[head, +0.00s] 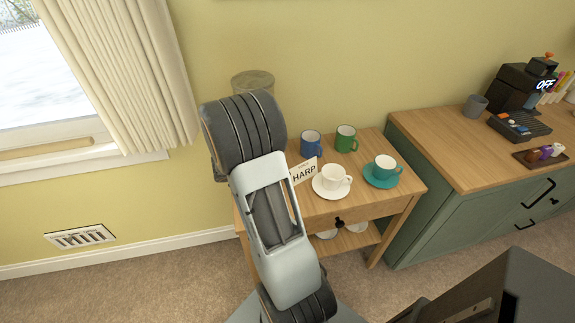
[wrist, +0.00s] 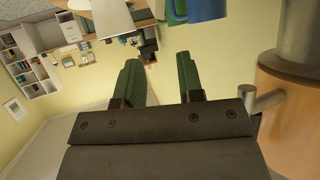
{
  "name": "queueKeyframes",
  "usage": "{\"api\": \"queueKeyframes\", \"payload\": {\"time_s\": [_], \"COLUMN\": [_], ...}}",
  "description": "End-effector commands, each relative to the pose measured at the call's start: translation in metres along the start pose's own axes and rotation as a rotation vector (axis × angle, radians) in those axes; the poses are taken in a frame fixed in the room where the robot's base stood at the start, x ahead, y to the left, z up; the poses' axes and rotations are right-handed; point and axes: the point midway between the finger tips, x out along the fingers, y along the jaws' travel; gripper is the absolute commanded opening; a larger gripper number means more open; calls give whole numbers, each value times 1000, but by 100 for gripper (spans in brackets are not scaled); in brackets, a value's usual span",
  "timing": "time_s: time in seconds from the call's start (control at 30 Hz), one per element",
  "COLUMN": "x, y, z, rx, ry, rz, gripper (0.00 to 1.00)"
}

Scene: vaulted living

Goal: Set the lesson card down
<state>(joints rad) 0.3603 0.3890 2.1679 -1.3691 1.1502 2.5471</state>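The lesson card (head: 304,173), white with "HARP" in black, shows in the head view just left of a white cup (head: 335,176) over the small wooden table (head: 322,208). It looks tilted upright, and its left end is close to my arm. I cannot tell what supports its lower edge. My gripper is hidden behind my arm in the head view. In the wrist view my gripper (wrist: 162,77) has its two green-padded fingers apart, with nothing visible between them. A pale object (wrist: 108,18) lies beyond the fingers; I cannot tell if it is the card.
A blue mug (head: 311,143), a green mug (head: 346,138) and a teal cup (head: 385,166) on a saucer crowd the table; the blue mug also shows in the wrist view (wrist: 207,8). A green cabinet (head: 440,205) stands right. A translucent cylinder (head: 253,80) is behind my arm.

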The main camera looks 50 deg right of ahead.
Motion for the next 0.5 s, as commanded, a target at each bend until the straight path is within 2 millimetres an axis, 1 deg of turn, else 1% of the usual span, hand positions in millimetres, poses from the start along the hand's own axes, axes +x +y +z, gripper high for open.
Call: {"api": "queueKeyframes", "payload": {"time_s": [0.1, 0.33, 0.43, 0.5], "x": [-13, -23, -30, -40], "y": [0, 1, 5, 12], "z": [0, 0, -1, -2], "rx": [-1, -5, -49, -120], "ry": [0, -4, -31, -77], "rz": [-2, 0, 6, 11], "gripper": [35, 35, 35, 35]}}
